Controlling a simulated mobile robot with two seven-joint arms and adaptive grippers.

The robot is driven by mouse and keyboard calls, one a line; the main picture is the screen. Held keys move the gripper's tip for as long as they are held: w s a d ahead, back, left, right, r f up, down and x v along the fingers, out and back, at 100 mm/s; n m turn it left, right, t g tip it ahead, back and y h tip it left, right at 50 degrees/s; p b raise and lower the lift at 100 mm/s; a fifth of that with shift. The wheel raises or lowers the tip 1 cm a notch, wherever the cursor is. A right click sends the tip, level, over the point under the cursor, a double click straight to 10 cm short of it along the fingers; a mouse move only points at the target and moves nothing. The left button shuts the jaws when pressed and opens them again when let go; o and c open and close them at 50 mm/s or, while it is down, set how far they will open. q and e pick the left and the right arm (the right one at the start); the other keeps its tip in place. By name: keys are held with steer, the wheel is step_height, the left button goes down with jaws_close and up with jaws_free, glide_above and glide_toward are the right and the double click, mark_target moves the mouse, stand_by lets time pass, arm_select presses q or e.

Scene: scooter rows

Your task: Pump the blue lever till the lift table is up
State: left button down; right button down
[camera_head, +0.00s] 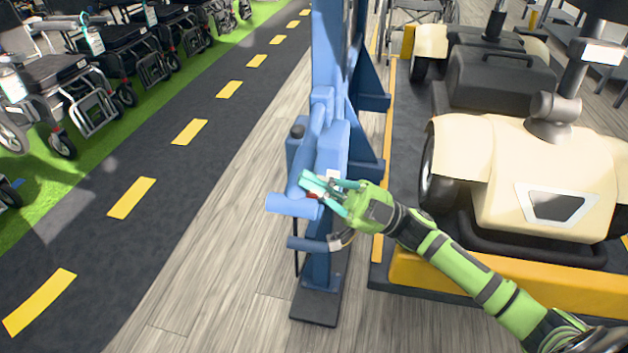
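The blue lift post (327,60) stands upright in the middle on a dark foot. A light blue lever-like bar (290,205) sticks out to the left at mid-height, and a darker blue bar (308,243) lies below it. My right gripper (322,182), with teal fingers, is at the post, over the right end of the light blue bar. Whether its fingers grip anything is unclear. The lift table (590,290), dark with yellow edges, is at the right, low near the floor, with a cream scooter (490,160) on it. My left gripper is out of view.
Folded wheelchairs (75,85) stand on green flooring at the left. A dark lane (150,130) with yellow dashes runs beside them. The wood-look floor (230,230) left of the post is clear. Another wheelchair (420,12) is at the back.

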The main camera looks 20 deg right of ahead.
steer(key=shift+f, duration=0.25)
step_height(320, 180, up, 10)
steer(key=shift+r, duration=0.25)
stand_by(0.6)
